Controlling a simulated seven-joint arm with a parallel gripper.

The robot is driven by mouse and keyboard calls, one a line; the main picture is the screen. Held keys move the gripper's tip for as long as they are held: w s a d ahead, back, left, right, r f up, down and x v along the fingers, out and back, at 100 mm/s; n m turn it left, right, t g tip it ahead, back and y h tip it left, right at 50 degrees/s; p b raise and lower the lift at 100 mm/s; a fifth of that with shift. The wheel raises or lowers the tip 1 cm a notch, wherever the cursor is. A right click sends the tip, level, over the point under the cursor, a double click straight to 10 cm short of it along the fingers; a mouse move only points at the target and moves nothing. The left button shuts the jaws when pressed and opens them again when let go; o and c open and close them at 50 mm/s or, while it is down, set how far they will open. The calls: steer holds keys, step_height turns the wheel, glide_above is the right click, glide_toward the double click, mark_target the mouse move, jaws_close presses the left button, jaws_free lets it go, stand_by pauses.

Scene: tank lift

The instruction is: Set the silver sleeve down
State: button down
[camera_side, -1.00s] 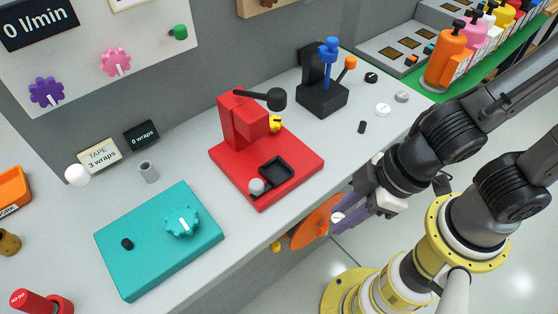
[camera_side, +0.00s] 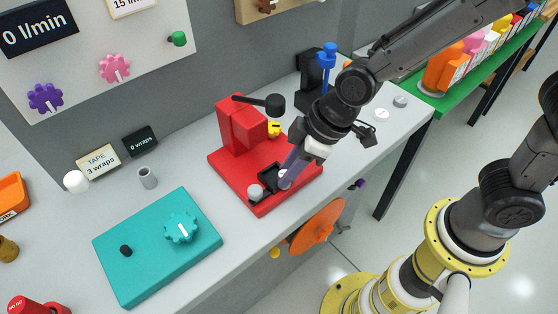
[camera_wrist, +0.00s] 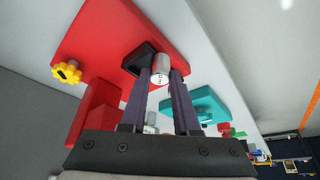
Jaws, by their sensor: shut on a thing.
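My gripper (camera_side: 285,183) is shut on the silver sleeve, its purple fingers angled down over the red press base. The silver sleeve (camera_wrist: 160,68) is a short, shiny cylinder between the fingertips (camera_wrist: 160,80) in the wrist view, with dark marks on its end. In the side view a pale bit of it (camera_side: 283,174) shows between the fingers. The sleeve is at the right side of the black square tray (camera_side: 268,178) on the red press (camera_side: 240,130). I cannot tell whether it touches the tray or the base.
A grey round knob (camera_side: 255,191) stands beside the tray. The press's black-ended lever (camera_side: 274,104) is close behind my wrist. A teal box (camera_side: 150,255) with a dial lies to the left, and a grey tube (camera_side: 147,178) stands behind it. Bench between is clear.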

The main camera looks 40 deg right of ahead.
steer(key=w, duration=0.2)
steer(key=shift+w, duration=0.4)
steer(key=shift+f, duration=0.3)
steer(key=shift+f, duration=0.15)
steer(key=c, duration=0.6)
jaws_free()
steer(key=shift+c, duration=0.2)
steer(key=v, duration=1.2)
steer(key=s+d+r+m+t+h, duration=0.1)
steer(key=s+d+m, duration=0.3)
steer(key=d, duration=0.5)
steer(key=s+d+r+m+t+h, duration=0.1)
steer(key=s+d+m+h, duration=0.1)
steer(key=s+d+m, duration=0.3)
steer(key=s+d, duration=0.4)
steer(key=shift+s+d, duration=0.15)
steer(key=shift+d, duration=0.2)
